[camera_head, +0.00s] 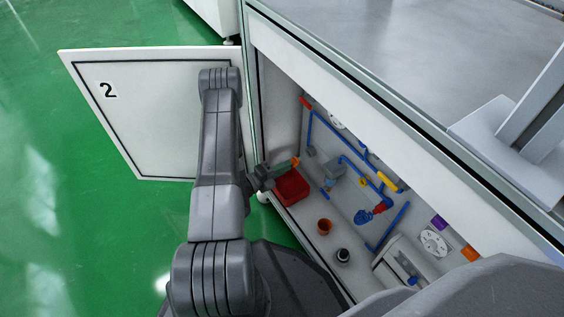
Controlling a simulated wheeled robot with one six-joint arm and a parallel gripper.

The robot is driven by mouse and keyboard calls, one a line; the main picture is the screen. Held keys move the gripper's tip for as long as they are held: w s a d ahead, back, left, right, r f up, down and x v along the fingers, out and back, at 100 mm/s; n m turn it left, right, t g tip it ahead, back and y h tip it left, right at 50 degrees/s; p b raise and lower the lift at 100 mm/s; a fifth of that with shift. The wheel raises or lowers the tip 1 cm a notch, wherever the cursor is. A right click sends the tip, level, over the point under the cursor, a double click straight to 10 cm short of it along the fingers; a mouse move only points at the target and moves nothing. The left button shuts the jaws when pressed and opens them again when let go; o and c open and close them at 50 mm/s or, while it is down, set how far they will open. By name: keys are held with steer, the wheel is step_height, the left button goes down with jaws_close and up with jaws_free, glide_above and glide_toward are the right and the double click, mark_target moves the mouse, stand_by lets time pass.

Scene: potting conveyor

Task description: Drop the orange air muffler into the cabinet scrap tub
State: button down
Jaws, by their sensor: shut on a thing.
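The orange air muffler (296,161) shows as a small orange piece at the tip of my gripper (285,167). My gripper reaches through the open cabinet front and is shut on it; the jaws are small here and partly hide it. A red open tub (293,188), which looks like the scrap tub, stands on the cabinet floor at the near left corner. The gripper and muffler appear above the tub's far edge in the picture; the exact height cannot be told.
The cabinet door (150,115), marked 2, stands open at left. Blue pipes (350,165) and fittings line the cabinet's back wall. An orange cup (324,227) and a dark round part (342,256) stand on the cabinet floor. Green floor is clear at left.

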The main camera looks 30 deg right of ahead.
step_height(320, 180, down, 6)
steer(key=b, duration=0.3)
steer(key=shift+r, duration=0.2)
steer(key=c, duration=1.3)
jaws_free()
steer(key=shift+c, duration=0.2)
steer(key=s+a+p, duration=0.1)
steer(key=a+p, duration=0.2)
steer(key=a, duration=1)
steer(key=shift+a+p, duration=0.35)
steer(key=shift+s+d, duration=0.1)
steer(key=shift+d, duration=0.05)
steer(key=w+d+b, duration=0.1)
steer(key=d+b, duration=0.3)
steer(key=d, duration=0.9)
steer(key=shift+d, duration=0.15)
